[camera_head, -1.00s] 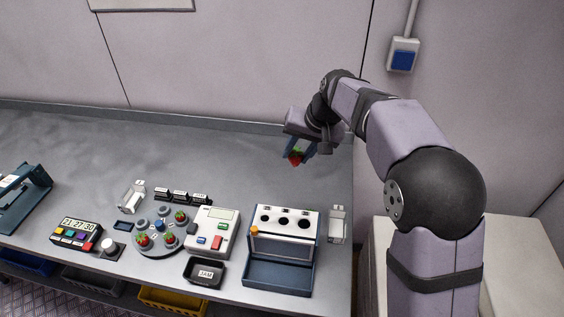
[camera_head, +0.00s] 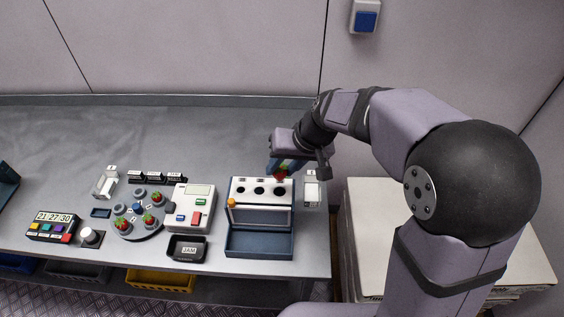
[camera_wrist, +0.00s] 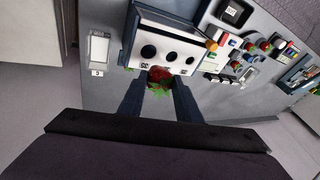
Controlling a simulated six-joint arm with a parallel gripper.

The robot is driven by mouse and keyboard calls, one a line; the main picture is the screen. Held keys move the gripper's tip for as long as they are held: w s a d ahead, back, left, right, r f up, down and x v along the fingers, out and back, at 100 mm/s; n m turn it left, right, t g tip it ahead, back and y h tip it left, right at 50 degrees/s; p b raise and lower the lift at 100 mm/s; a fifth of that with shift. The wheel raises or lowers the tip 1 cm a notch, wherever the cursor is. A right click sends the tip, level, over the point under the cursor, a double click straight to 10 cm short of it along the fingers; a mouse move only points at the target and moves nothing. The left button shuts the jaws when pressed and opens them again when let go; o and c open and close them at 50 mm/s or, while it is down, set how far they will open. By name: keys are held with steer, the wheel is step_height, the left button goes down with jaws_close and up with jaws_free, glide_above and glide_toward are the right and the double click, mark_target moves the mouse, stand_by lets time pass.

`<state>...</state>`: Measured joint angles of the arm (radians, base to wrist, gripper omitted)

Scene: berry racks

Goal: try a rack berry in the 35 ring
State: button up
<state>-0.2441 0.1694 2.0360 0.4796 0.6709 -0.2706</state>
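My gripper (camera_wrist: 159,92) is shut on a red strawberry (camera_wrist: 160,75) with green leaves. It holds the berry just behind and above the ring gauge (camera_wrist: 201,57), a white-topped box with three round holes, at its right end in the head view. The berry also shows in the head view (camera_head: 281,172), close to the right hole. In the wrist view a partly covered "35" label shows beside the berry on the gauge top. Other berries (camera_head: 122,224) sit on the round grey rack (camera_head: 140,233). Whether the berry touches the gauge cannot be told.
A blue tray (camera_head: 259,250) is at the gauge's front. To its left are a black JAM bin (camera_head: 187,257), a white keypad device (camera_head: 191,221) and a clock box (camera_head: 53,216). The back of the table is clear.

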steer(key=shift+f, duration=0.25)
steer(key=shift+f+b, duration=2.65)
steer(key=shift+f, duration=0.25)
steer(key=o, duration=0.6)
steer(key=shift+o, duration=0.5)
steer(key=shift+s, duration=0.1)
steer(key=shift+f, duration=0.1)
steer(key=shift+r+p, duration=2.8)
steer(key=shift+r, duration=0.85)
